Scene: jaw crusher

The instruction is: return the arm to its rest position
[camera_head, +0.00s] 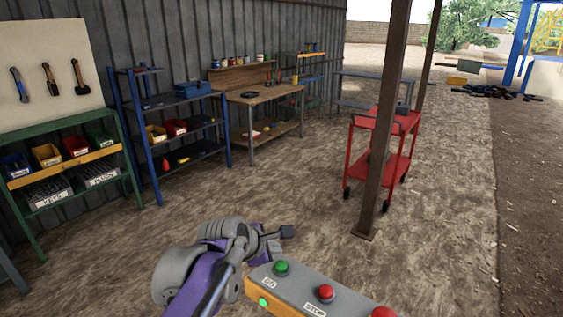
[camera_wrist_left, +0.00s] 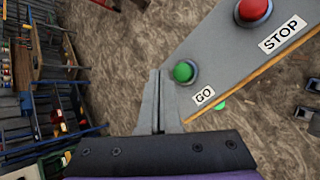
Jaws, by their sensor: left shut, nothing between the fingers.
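My left arm, purple and grey, comes in at the bottom of the head view. Its left gripper (camera_head: 287,232) is beyond the left end of the control box. In the left wrist view the two grey fingers (camera_wrist_left: 158,72) are together, with nothing between them. The grey control box (camera_head: 300,282) has a green GO button (camera_head: 282,268) and a red STOP button (camera_head: 326,292). The wrist view shows the GO button (camera_wrist_left: 184,71) just right of the fingertips, with no clear contact. My right gripper is not in view.
A steel post (camera_head: 385,130) stands beyond the box, with a red cart (camera_head: 365,123) behind it. A workbench (camera_head: 262,96), blue shelves (camera_head: 180,125) and a green bin rack (camera_head: 70,160) line the wall. The ground between is clear.

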